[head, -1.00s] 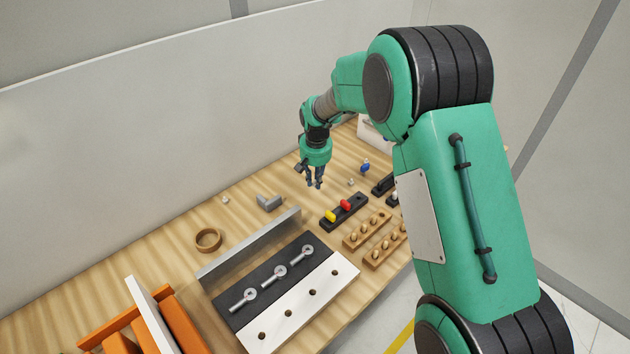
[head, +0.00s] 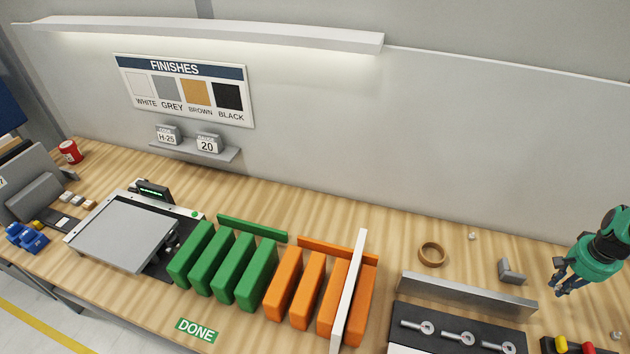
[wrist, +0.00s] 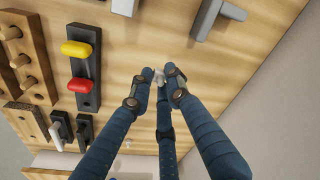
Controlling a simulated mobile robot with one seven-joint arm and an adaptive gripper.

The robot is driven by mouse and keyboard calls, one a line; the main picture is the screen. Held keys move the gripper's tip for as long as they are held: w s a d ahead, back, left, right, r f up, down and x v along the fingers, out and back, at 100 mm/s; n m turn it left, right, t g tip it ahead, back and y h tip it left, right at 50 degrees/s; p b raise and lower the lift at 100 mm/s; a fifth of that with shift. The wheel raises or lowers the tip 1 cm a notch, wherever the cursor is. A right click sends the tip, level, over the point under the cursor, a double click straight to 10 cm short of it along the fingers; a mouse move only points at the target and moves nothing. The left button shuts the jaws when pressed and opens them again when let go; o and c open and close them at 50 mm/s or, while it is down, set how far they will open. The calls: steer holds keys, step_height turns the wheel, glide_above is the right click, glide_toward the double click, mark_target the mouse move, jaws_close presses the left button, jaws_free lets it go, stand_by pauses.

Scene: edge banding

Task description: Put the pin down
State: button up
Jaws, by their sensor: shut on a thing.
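The pin (wrist: 158,76) is a small pale piece between my fingertips, mostly covered by them. My gripper (wrist: 158,82) has dark blue fingers with their tips closed in on it. In the head view my gripper (head: 561,288) is near the right edge, pointing down over the wooden bench, to the right of a grey angle bracket (head: 512,273). The pin cannot be made out in the head view. Whether it touches the bench is unclear.
A black holder (wrist: 84,86) with yellow and red pieces stands left of my fingers in the wrist view. Wooden peg racks (wrist: 30,60) lie further left. Bare wood surrounds the fingertips. A white board (head: 349,300) stands among orange slots (head: 310,285); a wooden ring (head: 432,254) lies behind.

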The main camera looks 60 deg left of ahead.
steer(key=s+a+n+p, duration=0.1)
steer(key=s+a+p, duration=0.3)
steer(key=a, duration=1.2)
steer(key=s+a+n+p, duration=0.4)
steer(key=s+a+p, duration=0.2)
steer(key=s+a, duration=2.3)
steer(key=a, duration=0.4)
steer(key=shift+g+y, duration=0.3)
steer(key=shift+g, duration=0.1)
steer(key=shift+r, duration=0.1)
steer(key=shift+f+p, duration=0.35)
steer(key=shift+f, duration=2.8)
steer(key=shift+f, duration=1.85)
steer(key=shift+f, duration=0.15)
